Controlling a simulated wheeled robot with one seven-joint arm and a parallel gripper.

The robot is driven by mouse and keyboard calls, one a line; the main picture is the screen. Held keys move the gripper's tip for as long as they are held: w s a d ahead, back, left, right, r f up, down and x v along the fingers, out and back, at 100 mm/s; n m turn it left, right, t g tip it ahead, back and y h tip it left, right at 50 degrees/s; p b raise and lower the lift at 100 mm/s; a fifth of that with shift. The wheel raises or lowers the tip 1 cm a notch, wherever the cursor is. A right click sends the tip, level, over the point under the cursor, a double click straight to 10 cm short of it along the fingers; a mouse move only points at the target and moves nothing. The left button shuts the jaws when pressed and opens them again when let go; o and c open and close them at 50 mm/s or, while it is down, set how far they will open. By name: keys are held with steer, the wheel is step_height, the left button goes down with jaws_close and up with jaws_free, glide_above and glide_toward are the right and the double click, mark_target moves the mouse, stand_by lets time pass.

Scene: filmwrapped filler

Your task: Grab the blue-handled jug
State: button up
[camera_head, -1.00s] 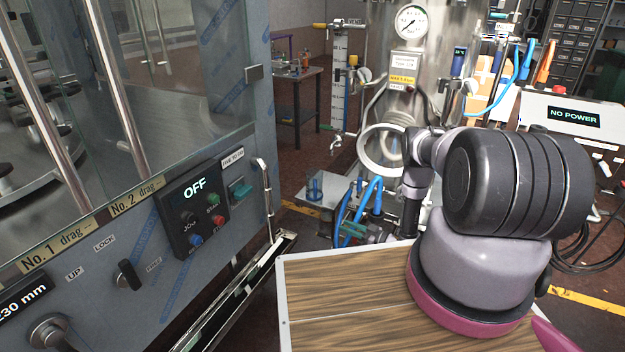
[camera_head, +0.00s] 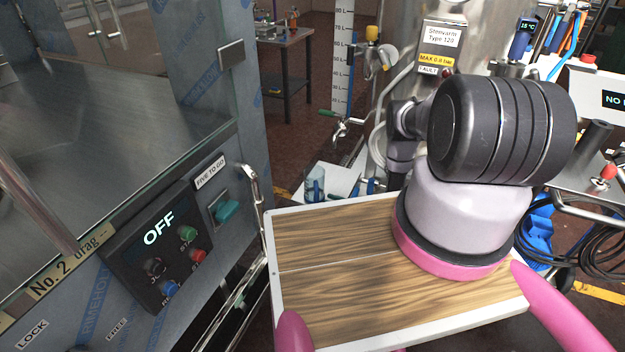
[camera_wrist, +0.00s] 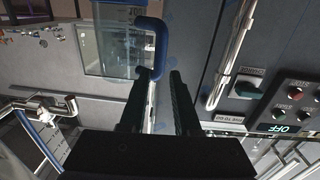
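The jug (camera_head: 314,184) is clear with a blue tint and stands on a pale surface behind my wooden-topped base in the head view. In the wrist view its clear body (camera_wrist: 108,50) is at upper left, and its thick blue handle (camera_wrist: 158,40) loops out to the right. My gripper (camera_wrist: 159,76) is open, its two dark fingers apart. The lower end of the handle shows near the fingertips, close to the left one. I cannot tell whether they touch. My gripper is not visible in the head view, where my arm's upper links show.
A steel cabinet with a control panel (camera_head: 158,247) reading OFF stands close on the left. A metal bar handle (camera_wrist: 228,62) and panel buttons lie right of my fingers in the wrist view. Behind the jug are a level gauge (camera_head: 343,70), valves and a steel tank.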

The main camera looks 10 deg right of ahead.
mark_target(309, 192)
steer(key=x, duration=1)
jaws_close()
